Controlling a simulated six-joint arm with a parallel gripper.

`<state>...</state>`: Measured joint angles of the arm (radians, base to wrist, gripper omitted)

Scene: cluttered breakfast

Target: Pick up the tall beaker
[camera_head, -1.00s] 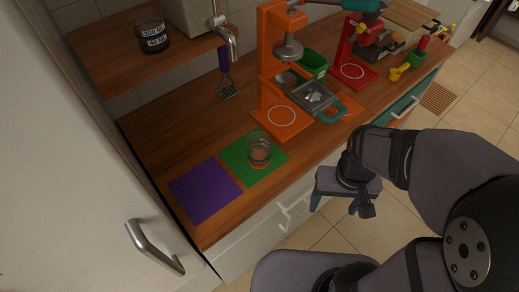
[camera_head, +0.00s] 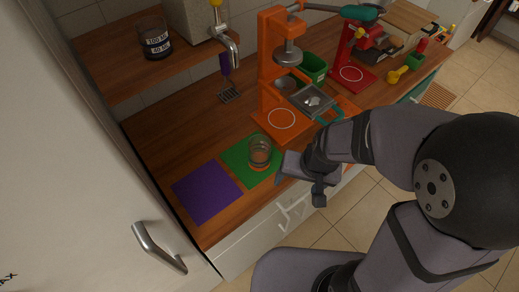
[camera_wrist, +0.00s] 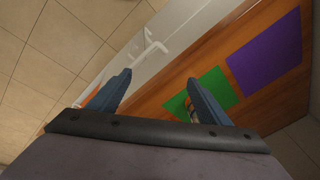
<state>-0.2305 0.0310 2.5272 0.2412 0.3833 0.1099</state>
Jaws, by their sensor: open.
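A clear glass beaker (camera_head: 260,152) with an orange-brown band near its base stands upright on the green mat (camera_head: 236,163). Another clear beaker (camera_head: 154,40), with a dark lower part and white volume labels, stands on the wooden shelf at upper left. I cannot tell for sure which is the tall one. My gripper (camera_head: 281,178) is at the counter's front edge, just right of the green mat and apart from the glass. In the wrist view its two blue fingers (camera_wrist: 159,86) are spread with nothing between them. The right finger partly hides the glass there.
A purple mat (camera_head: 207,191) lies left of the green one. An orange press-like machine (camera_head: 281,119) with a pan stands behind and to the right, and a red machine (camera_head: 352,73) farther right. A tap (camera_head: 229,45) hangs at the back. A door handle (camera_head: 158,247) juts out at left.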

